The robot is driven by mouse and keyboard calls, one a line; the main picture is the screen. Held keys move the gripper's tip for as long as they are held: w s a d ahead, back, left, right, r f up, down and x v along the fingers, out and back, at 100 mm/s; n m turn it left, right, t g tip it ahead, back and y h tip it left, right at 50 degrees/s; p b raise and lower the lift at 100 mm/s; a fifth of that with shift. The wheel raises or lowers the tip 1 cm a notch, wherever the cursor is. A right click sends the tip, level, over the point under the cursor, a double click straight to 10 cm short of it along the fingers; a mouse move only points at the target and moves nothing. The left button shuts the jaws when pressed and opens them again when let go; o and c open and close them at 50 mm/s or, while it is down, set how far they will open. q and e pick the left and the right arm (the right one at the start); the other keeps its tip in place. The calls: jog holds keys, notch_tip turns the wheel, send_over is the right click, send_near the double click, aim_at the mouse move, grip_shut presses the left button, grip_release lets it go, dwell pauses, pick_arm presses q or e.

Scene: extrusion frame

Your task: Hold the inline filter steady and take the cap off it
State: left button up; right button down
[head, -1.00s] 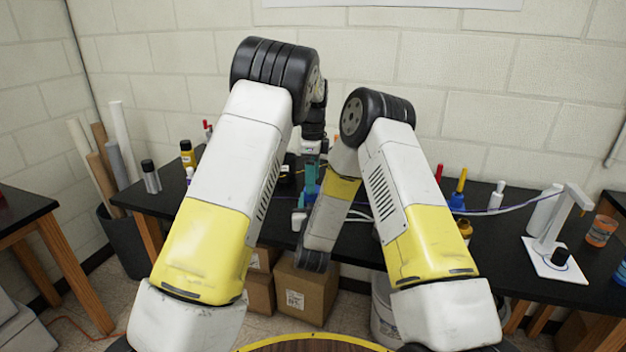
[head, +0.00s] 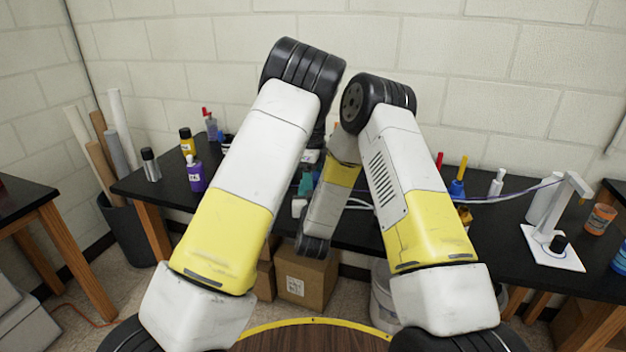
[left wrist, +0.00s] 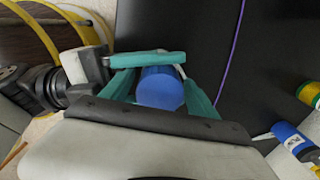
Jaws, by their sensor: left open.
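In the left wrist view a blue cylindrical part (left wrist: 160,90), apparently the inline filter's cap, shows between the teal fingers of my left gripper (left wrist: 160,78). The left gripper is open around it; I cannot tell whether a finger touches it. My right gripper (left wrist: 142,59) comes in from the left, with a teal finger lying across beside the blue part. Whether it is shut on the filter body is hidden. In the head view teal fingers (head: 305,183) show small between the arms; the filter is not distinct there.
The black bench (head: 160,192) carries a purple bottle (head: 197,177) and a yellow bottle (head: 187,142) at left. A white stand (head: 553,248) is at right. A purple line (left wrist: 231,50) crosses the bench in the left wrist view. A blue bottle (left wrist: 293,140) lies near its right edge.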

pick_arm(q)
jog(key=c, duration=1.5)
jog(key=shift+o, duration=0.2)
jog(key=n, duration=0.4)
jog(key=o, duration=1.5)
jog(key=shift+o, duration=0.2)
jog(key=shift+r, duration=0.1)
jog(key=shift+r, duration=2.2)
pick_arm(e)
jog(key=c, duration=0.6)
grip_release()
